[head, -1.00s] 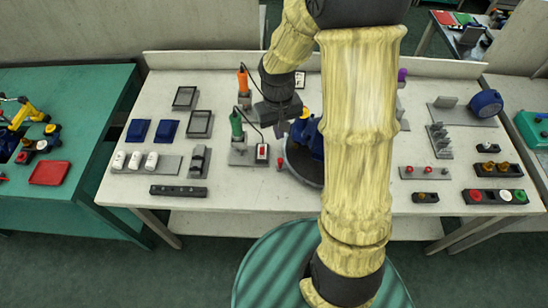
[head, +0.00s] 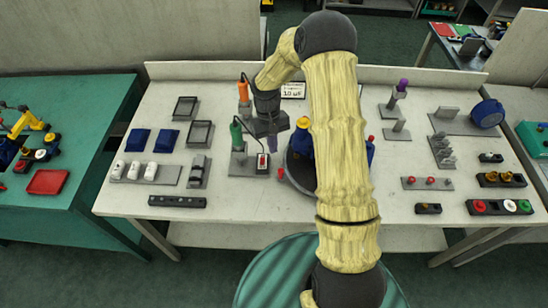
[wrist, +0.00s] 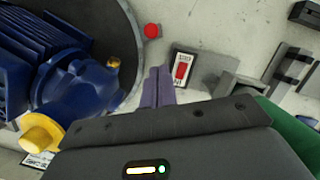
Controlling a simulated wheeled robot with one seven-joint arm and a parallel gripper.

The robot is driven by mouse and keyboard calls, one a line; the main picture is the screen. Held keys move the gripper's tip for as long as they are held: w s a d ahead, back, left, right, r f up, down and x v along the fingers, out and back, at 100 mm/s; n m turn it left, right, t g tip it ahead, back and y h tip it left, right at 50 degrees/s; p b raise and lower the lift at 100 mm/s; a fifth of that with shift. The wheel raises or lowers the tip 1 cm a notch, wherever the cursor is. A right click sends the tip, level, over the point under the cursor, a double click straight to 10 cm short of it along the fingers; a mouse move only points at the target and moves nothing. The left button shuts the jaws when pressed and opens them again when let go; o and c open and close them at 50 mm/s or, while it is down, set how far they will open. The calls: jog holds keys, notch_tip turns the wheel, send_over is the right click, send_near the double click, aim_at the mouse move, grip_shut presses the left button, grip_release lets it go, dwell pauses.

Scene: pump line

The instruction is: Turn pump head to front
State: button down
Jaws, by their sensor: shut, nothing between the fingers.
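The blue pump (head: 301,143) with a yellow end cap stands on a dark round turntable (head: 298,176); my arm hides much of both in the head view. In the wrist view the finned blue pump body (wrist: 80,85) lies at left, its yellow flange (wrist: 40,132) at lower left, on the turntable (wrist: 108,25). My gripper (head: 272,143) is shut and empty, left of the pump. Its purple fingers (wrist: 158,88) are together in the wrist view, pointing between the turntable edge and a red rocker switch box (wrist: 183,68). I see no contact with the pump.
The switch box (head: 262,161) is left of the turntable, and a small red button (head: 281,173) is near its rim. Orange (head: 243,88) and green (head: 236,132) handled tools stand in holders at left. Blue trays (head: 137,140) and red-knobbed parts (head: 430,182) lie further out.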

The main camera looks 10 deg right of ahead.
jog(key=p+x, duration=0.2)
jog(key=x, duration=0.7)
jog(key=shift+f, duration=0.3)
jog(key=shift+s, duration=0.1)
jog(key=shift+s+d, duration=0.1)
